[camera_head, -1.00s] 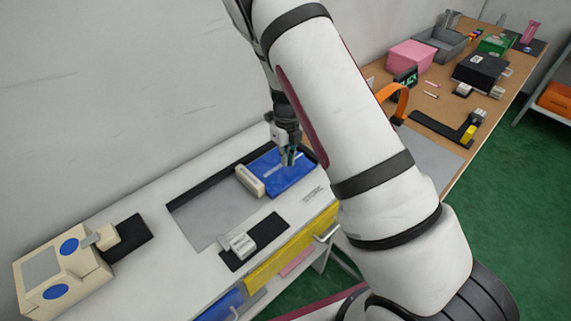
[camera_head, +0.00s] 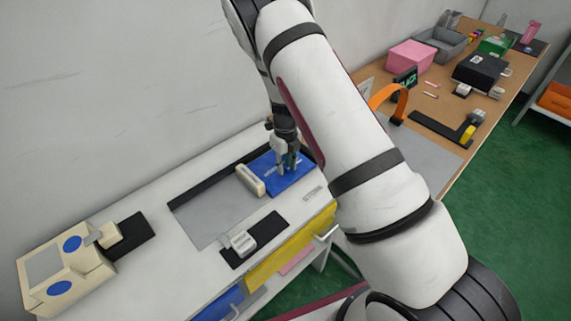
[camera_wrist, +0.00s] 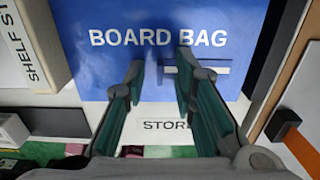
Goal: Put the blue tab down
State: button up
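A flat blue bag marked BOARD BAG (camera_head: 302,177) lies on the white counter and fills the upper wrist view (camera_wrist: 110,60). A pale grey strip (camera_wrist: 215,71) lies across it, partly hidden by the right finger. My gripper (camera_head: 288,170) points down at the bag. I cannot tell whether the fingertips touch the bag. No separate piece is clearly a blue tab.
A cream block (camera_head: 251,180) stands just left of the bag. A small white lever fixture (camera_head: 241,241) sits on a black mat in front. A cream box with blue discs (camera_head: 62,282) is at far left. The grey counter panel (camera_head: 207,219) is bare.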

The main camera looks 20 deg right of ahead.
jog(key=shift+r, duration=0.1)
notch_tip(320, 180, up, 12)
jog(key=b, duration=0.1)
notch_tip(320, 180, up, 10)
jog(key=n+y, duration=0.1)
jog(key=n, duration=0.5)
send_over(286, 167)
jog(key=s+a, duration=0.2)
jog(key=s, duration=0.2)
jog(key=s+a+r+n+t+y, duration=0.1)
jog(key=s+r+n+t, duration=0.1)
jog(key=s+r+n, duration=0.7)
jog(key=s+r+n+t+h, duration=0.1)
jog(key=s+r+n, duration=0.3)
jog(key=s+n, duration=0.4)
jog(key=s+r+n+t+h, duration=0.1)
jog(key=s+r+n, duration=0.3)
jog(key=s+n, duration=0.4)
jog(key=shift+s+d+r+t, duration=0.15)
jog(key=shift+s+t, duration=0.55)
